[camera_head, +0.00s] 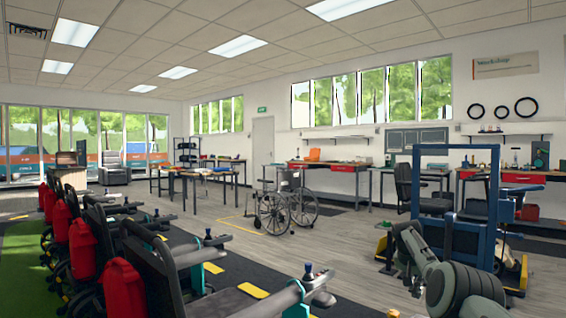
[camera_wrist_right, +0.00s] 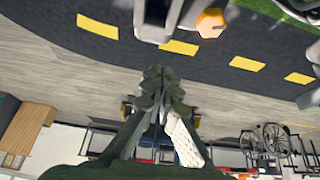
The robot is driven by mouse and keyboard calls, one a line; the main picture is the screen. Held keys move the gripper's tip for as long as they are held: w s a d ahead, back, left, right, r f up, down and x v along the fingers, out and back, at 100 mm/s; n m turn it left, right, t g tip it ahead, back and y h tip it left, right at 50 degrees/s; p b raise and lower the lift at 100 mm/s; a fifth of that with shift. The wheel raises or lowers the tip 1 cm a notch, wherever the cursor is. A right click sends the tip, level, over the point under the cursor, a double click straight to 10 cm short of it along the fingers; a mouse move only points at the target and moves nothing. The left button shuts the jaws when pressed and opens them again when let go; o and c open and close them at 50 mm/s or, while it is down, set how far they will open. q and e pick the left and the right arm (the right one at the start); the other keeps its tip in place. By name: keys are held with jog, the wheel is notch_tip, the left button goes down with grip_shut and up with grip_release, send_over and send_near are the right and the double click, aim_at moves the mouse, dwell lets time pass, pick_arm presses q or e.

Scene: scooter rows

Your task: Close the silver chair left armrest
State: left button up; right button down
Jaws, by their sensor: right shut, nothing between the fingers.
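Several powered chairs stand in a row at the left of the head view, with dark backs and red packs. The nearest chair's grey armrest (camera_head: 283,299) reaches forward at the bottom, roughly level, with a dark joystick (camera_head: 308,271) at its front. The armrest behind it (camera_head: 203,252) looks level too. I cannot tell which chair is the silver one. My right gripper (camera_head: 404,238) is right of the row, well apart from these armrests. In the right wrist view its fingers (camera_wrist_right: 160,78) are together and empty. My left gripper is out of view.
A blue-framed lift (camera_head: 495,185) stands at the right, behind my right arm. A manual wheelchair (camera_head: 285,207) stands mid-floor. Workbenches (camera_head: 330,166) line the back wall. Grey floor (camera_head: 345,250) is free between the row and the lift.

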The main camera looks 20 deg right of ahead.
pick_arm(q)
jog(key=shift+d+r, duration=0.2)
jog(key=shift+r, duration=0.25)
pick_arm(e)
jog(key=shift+f, duration=0.25)
jog(key=shift+r, duration=0.1)
notch_tip(320, 180, up, 10)
dwell(0.5)
